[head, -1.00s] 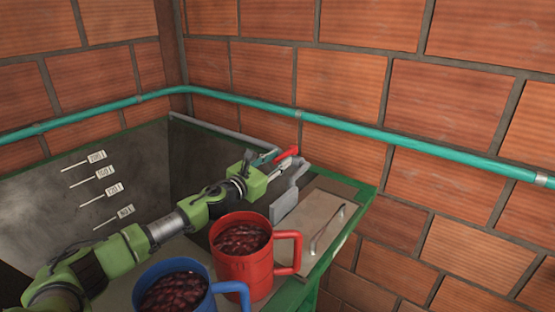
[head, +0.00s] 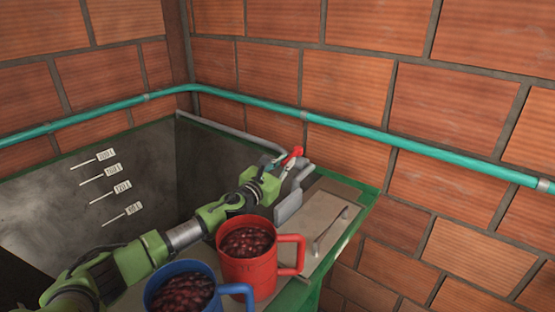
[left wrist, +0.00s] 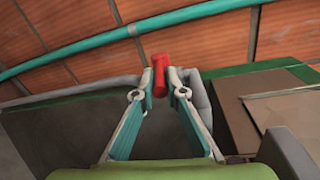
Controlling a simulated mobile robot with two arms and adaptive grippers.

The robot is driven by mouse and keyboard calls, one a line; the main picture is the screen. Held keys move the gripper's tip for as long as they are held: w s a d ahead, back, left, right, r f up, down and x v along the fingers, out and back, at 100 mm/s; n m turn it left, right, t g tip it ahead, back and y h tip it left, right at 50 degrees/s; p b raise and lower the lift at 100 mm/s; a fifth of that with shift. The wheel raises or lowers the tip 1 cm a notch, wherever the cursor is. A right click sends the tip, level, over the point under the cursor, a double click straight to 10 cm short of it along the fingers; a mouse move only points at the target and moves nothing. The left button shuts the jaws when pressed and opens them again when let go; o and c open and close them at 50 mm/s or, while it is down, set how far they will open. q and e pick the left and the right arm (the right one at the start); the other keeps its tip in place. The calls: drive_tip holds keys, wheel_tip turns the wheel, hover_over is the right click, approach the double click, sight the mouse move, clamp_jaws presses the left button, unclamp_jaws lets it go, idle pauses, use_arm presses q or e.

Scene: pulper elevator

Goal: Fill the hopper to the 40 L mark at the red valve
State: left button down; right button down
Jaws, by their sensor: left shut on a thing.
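The red valve handle (head: 294,154) sits on the grey pipe at the hopper's far right corner. My left gripper (head: 279,164) reaches across the hopper and is shut on the handle. In the left wrist view the red handle (left wrist: 159,66) stands between the two fingertips (left wrist: 159,88). The hopper (head: 60,205) is a grey-walled tank with a green rim. Its left inner wall carries several white level marks (head: 123,187) with small labels, hard to read. No water shows on the visible walls; the bottom is hidden. My right gripper is not in view.
A red mug (head: 250,272) and a blue mug (head: 160,298), both holding dark red fruit, stand right beside my left arm. A lid with a metal handle (head: 331,231) lies to the right. A green pipe (head: 400,145) runs along the brick wall.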

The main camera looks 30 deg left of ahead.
use_arm(q)
drive_tip(key=c, duration=2)
unclamp_jaws()
drive_tip(key=shift+c, duration=0.2)
drive_tip(key=s+a, duration=0.1)
drive_tip(key=s, duration=1.1)
